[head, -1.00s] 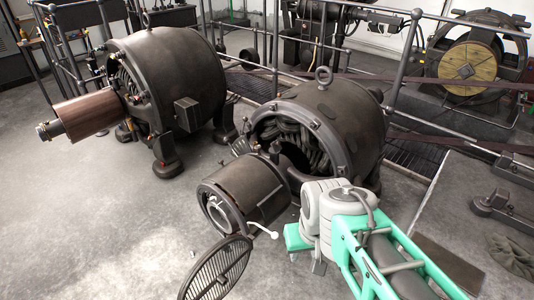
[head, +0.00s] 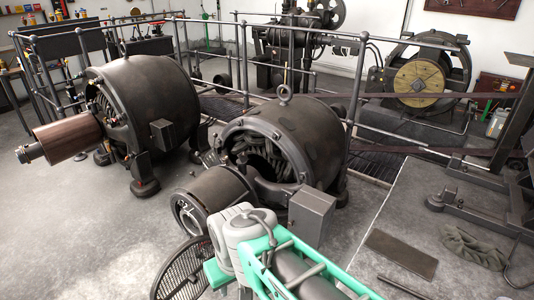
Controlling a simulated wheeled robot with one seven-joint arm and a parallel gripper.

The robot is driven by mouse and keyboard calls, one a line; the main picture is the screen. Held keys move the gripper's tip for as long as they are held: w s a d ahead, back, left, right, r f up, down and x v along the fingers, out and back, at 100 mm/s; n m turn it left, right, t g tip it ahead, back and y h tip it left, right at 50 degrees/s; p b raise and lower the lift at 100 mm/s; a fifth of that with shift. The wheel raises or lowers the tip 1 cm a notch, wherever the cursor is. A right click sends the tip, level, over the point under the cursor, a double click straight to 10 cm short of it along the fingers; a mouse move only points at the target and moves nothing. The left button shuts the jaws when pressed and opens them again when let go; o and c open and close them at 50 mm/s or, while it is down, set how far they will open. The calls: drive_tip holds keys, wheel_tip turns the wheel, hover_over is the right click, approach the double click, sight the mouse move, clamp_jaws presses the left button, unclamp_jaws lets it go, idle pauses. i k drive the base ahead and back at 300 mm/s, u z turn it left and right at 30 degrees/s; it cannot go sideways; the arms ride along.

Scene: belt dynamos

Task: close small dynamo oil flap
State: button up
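The small dynamo (head: 300,130) is a dark round machine with a lifting ring on top, right of the larger dynamo. Its open end shows windings, and a dark drum (head: 215,190) projects toward the front left. I cannot make out the oil flap or whether it is open. My green and grey arm comes in from the bottom edge. Its grey joint stands in front of the drum's lower right and hides part of it. My gripper's fingertips do not show; they are hidden behind my arm or below the picture.
The large dynamo (head: 150,100) stands left with a brown drum (head: 68,137). A grey box (head: 311,212) sits by the small dynamo's right side, close to my arm. A round grille (head: 180,270) is at bottom left. Railings (head: 385,132) run behind. The left floor is clear.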

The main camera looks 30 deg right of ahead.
sight(243, 158)
drive_tip(key=z, duration=0.4)
drive_tip(key=i, duration=1)
drive_tip(key=u, duration=0.45)
